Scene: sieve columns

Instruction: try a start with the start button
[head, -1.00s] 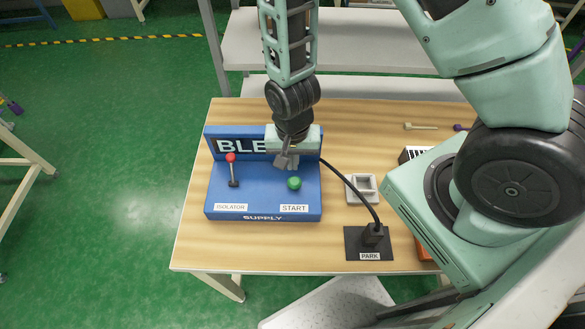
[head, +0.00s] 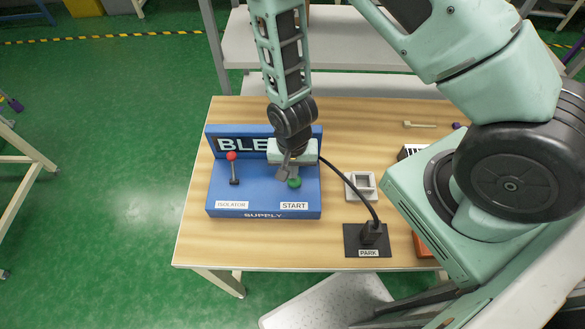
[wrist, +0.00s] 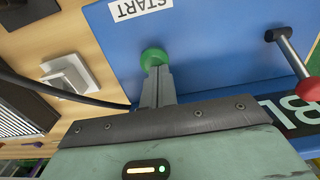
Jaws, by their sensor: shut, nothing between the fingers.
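The blue supply box (head: 263,199) stands on the wooden table, with a START label (head: 294,206) and an ISOLATOR label. The green start button (head: 294,183) is on its top at the right; it also shows in the wrist view (wrist: 153,58). My gripper (head: 288,177) is shut and empty, pointing down, its fingertips at the button. In the wrist view the fingertips (wrist: 160,72) overlap the button's near edge; whether they press it I cannot tell. The isolator lever (head: 234,170) with its red knob stands upright at the left of the box.
A black cable runs from the box to a plug in the black PARK holder (head: 351,253). A grey square socket block (head: 352,196) sits right of the box. A small wooden tool (head: 420,125) lies farther back. The table's left front is clear.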

